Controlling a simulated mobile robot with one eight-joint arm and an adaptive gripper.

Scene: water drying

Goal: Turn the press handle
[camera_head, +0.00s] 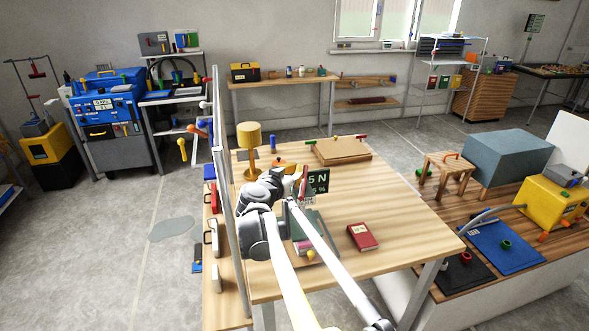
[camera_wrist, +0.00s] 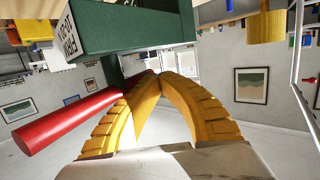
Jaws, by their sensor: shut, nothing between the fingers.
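The press stands on the wooden table, partly behind my arm in the head view, with a dark green display panel (camera_head: 319,181). Its green body (camera_wrist: 130,30) fills the top of the wrist view. The red press handle (camera_wrist: 65,120) slants from the lower left up to the fingers in the wrist view. A red piece beside the panel (camera_head: 304,181) looks like the same handle. My gripper (camera_wrist: 150,80) has its yellow fingers shut and empty, right beside the handle's inner end. That end is hidden behind a finger, and I cannot tell whether they touch.
The table (camera_head: 400,210) also holds a red book (camera_head: 362,237), a wooden board (camera_head: 342,150) and a yellow lamp (camera_head: 249,140). Small items lie under my arm near the press. The table's right part is clear. A upright rack edge (camera_head: 220,150) borders the table's left side.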

